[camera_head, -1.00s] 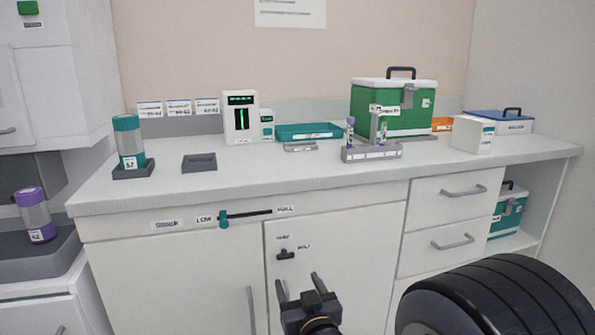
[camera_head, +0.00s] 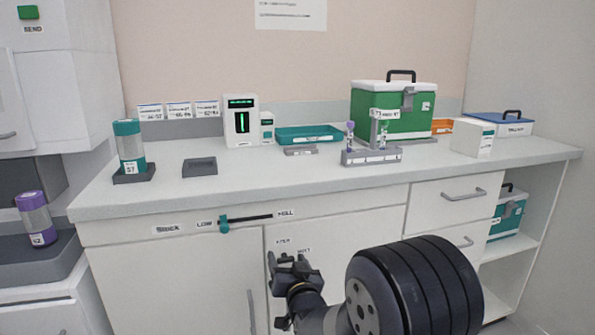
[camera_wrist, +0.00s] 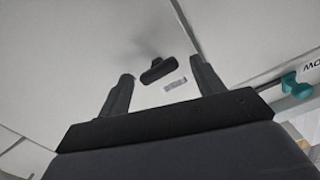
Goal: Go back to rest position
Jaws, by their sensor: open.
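My gripper (camera_head: 286,260) is low in the head view, in front of the white cabinet door under the counter. Its two dark fingers are apart with nothing held between them, and they also show in the wrist view (camera_wrist: 162,80). A dark knob (camera_wrist: 159,70) on the white cabinet front shows between and beyond the fingertips in the wrist view. In the head view my gripper covers the knob's place. My arm's thick black ribbed part is at the lower right of the head view.
The counter (camera_head: 240,185) holds a teal-capped tube (camera_head: 130,145), a white device (camera_head: 241,120), a tube rack (camera_head: 371,156) and a green cooler (camera_head: 393,110). A teal slider (camera_head: 224,224) is on the cabinet front at LOW. A purple-capped tube (camera_head: 36,218) stands at left.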

